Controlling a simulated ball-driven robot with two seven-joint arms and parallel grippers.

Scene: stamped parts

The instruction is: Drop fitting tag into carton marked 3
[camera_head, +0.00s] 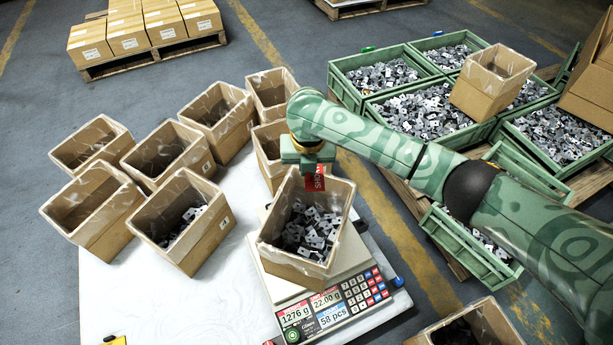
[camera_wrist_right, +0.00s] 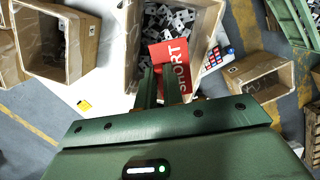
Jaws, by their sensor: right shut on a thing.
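My right gripper (camera_head: 308,168) is shut on a red tag (camera_head: 316,182). In the right wrist view the tag (camera_wrist_right: 168,58) shows white letters that read "SHORT", partly covered by the fingers (camera_wrist_right: 159,82). The gripper points down over the far part of an open carton (camera_head: 288,264) on the counting scale (camera_head: 345,258). This carton holds many small grey and dark stamped parts (camera_head: 311,232); it also shows in the right wrist view (camera_wrist_right: 132,45). No number 3 can be read on any carton. My left gripper is not in view.
The scale display (camera_head: 328,310) reads 1276 g, 22.00 g and 58 pcs. Several open cartons (camera_head: 109,215) stand left and behind on the white table (camera_head: 235,280). Green crates of parts (camera_head: 348,92) stand at the back right. A yellow item (camera_head: 115,341) lies front left.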

